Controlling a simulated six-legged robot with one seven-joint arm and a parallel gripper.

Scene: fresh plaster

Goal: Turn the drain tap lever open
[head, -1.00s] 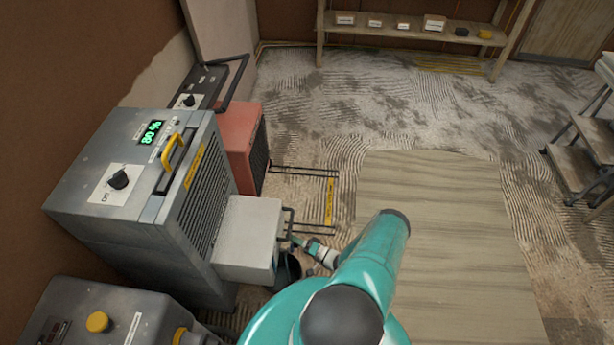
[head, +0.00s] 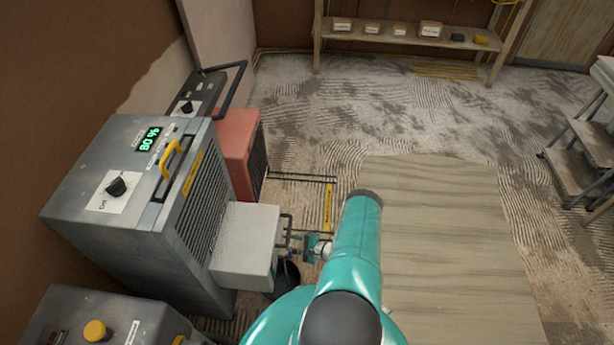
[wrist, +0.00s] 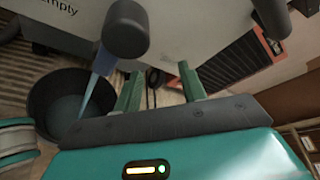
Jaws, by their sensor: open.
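The pale grey tank (head: 245,245) juts from the front of the large grey machine. It also fills the top of the wrist view (wrist: 190,30), with lettering ending in "mpty". A dark rounded part (wrist: 125,30) stands out in front of it; I cannot tell whether it is the tap lever. A pale blue streak (wrist: 98,78), perhaps water, slants from below this part toward the black bucket (wrist: 45,100). My gripper (wrist: 160,78) is open, its two green fingers apart with nothing clearly between them. In the head view my gripper (head: 305,246) is beside the tank's front, partly hidden.
The large grey machine (head: 130,200) has a yellow handle and a dial. A red unit (head: 240,150) stands behind it. A black bucket (head: 284,278) is on the floor by the tank. A wooden board (head: 430,240) lies to the right, clear. Steps (head: 580,150) stand far right.

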